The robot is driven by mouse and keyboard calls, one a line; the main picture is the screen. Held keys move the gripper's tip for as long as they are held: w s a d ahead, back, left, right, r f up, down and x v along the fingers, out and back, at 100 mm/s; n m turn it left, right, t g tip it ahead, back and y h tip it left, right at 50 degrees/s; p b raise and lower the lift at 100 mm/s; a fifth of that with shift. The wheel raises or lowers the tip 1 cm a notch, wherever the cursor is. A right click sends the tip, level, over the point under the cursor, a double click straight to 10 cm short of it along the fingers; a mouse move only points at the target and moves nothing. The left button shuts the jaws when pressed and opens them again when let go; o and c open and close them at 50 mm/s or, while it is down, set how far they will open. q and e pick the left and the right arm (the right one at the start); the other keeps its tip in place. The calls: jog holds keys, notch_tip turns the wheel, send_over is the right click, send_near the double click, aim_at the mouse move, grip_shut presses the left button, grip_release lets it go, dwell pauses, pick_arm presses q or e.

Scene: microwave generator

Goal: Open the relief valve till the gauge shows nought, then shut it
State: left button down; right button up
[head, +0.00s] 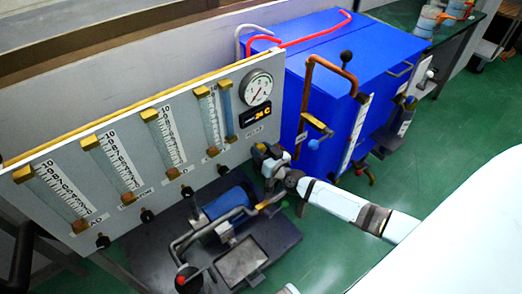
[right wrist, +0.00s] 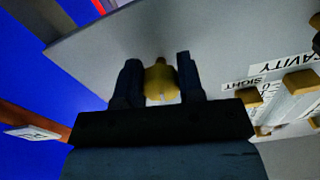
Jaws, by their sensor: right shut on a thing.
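A round white pressure gauge (head: 257,87) is at the upper right of the grey panel. Its dark needle shows, but the reading is too small to tell. My right gripper (head: 264,153) is at the panel's lower right corner, below the gauge. In the right wrist view its two dark fingers (right wrist: 158,82) stand either side of a brass knob (right wrist: 160,84) on the panel and are shut on it. In the head view the gripper hides the knob. My left gripper is not in view.
The grey panel (head: 110,140) carries several sight tubes with brass ends and an orange display (head: 260,115). A blue cabinet (head: 320,60) with a copper pipe (head: 307,85) stands to the right. A blue pump (head: 222,205) sits on a dark base below. Green floor is clear at right.

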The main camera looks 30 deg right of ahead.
jog(key=shift+m, duration=1.3)
jog(key=m, duration=0.3)
jog(key=shift+a+m, duration=0.15)
jog(key=shift+m, duration=0.15)
jog(key=m, duration=0.2)
jog(key=shift+m, duration=0.4)
jog(key=m, duration=0.2)
jog(key=shift+r+m, duration=0.1)
jog(key=shift+m, duration=0.2)
jog(key=shift+m+b, duration=0.45)
jog(key=shift+m, duration=0.65)
jog(key=shift+r+m, duration=0.1)
jog(key=shift+m, duration=0.7)
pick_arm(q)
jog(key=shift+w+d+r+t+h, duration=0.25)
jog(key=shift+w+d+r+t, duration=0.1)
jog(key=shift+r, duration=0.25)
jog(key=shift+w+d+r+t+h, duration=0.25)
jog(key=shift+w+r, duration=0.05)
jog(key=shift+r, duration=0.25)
pick_arm(e)
jog(key=shift+m, duration=0.3)
